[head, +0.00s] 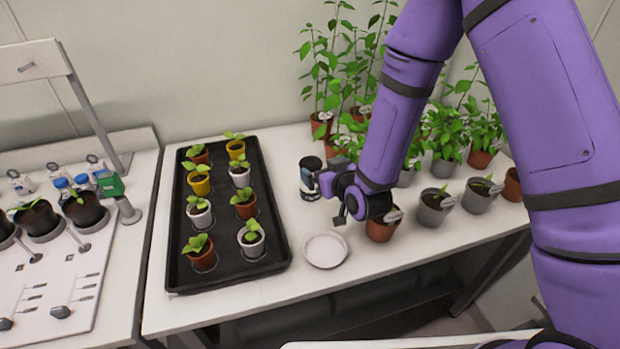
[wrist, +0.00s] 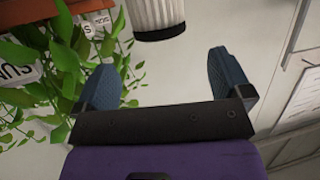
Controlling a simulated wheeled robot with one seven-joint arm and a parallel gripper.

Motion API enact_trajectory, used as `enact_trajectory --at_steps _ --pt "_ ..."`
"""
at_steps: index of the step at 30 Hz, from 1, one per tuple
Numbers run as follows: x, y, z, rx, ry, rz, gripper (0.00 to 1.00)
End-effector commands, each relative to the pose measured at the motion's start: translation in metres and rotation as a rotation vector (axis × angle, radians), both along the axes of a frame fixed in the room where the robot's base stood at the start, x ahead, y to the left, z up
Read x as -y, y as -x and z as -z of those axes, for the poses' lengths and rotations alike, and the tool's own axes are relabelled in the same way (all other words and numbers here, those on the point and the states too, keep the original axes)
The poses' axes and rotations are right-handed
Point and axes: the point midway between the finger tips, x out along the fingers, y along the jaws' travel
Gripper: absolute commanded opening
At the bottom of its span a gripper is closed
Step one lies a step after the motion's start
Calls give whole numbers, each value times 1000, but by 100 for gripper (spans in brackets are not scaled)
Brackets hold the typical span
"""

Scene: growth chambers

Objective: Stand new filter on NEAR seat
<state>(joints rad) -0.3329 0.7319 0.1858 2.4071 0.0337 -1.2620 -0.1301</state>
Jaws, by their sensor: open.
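A white pleated cylinder with a dark end cap, which looks like the filter (wrist: 158,14), is at the top edge of the wrist view, partly cut off. It lies beyond my fingertips and roughly between them, not touching either. In the head view a short upright cylinder with a dark top (head: 311,178), likely the same filter, stands on the bench just left of my gripper (head: 334,198). My gripper is open and empty, its two blue-grey fingers spread in the wrist view (wrist: 160,65). I cannot make out which place is the near seat.
A black tray (head: 180,270) of seedlings in pots stands left of the filter. A white dish (head: 326,250) lies in front of my gripper. Potted plants (head: 445,140) crowd the right and back. A left bench (head: 60,285) holds dark pots and bottles.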

Motion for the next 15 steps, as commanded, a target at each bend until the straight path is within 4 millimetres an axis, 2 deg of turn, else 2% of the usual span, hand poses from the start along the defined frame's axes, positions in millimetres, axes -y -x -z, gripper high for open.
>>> enact_trajectory --at_steps 3,11,15 --pt "-7 -13 5 -1 0 0 97" --pt "-14 -27 11 0 0 0 97" --pt "-23 -43 21 0 0 0 97"
